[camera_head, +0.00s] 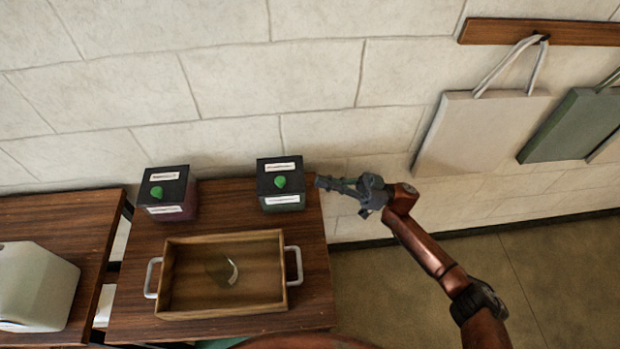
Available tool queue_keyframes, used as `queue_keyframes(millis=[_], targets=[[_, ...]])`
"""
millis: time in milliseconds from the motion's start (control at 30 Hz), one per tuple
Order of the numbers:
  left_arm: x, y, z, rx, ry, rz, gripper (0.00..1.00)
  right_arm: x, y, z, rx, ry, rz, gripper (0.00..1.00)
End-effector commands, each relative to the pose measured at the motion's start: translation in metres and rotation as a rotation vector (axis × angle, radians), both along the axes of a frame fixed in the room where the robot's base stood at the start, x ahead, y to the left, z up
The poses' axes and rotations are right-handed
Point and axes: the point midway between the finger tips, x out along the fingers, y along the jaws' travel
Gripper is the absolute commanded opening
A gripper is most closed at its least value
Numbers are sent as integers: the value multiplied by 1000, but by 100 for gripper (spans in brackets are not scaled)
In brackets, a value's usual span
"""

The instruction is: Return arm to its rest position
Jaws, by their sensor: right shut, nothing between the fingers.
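My right gripper (332,184) is shut and empty. It is held at the right edge of the table, just right of the right dark box (268,187), with a visible gap between them. My right arm comes in from the lower right and reaches up and left. The right box has a green button on top and white labels. A similar left box (181,193) with a green button stands at the table's back left. My left gripper is not in view.
A wooden tray (168,275) with two white handles sits on the brown table (315,270), with a small clear-looking item inside. A pale container (38,285) stands on the left table (70,222). Bags hang from a wall rail (570,31). The floor (400,300) at right is clear.

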Motion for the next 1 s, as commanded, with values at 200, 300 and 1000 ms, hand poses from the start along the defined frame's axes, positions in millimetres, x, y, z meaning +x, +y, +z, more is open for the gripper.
queue_keyframes(millis=[200,300,1000], targets=[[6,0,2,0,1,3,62,1,-9,-3,1,-1,2,0],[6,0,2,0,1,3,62,5,-10,-10,4,7,-27,0],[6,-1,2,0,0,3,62,49,-154,-361,-375,351,-1019,0]])
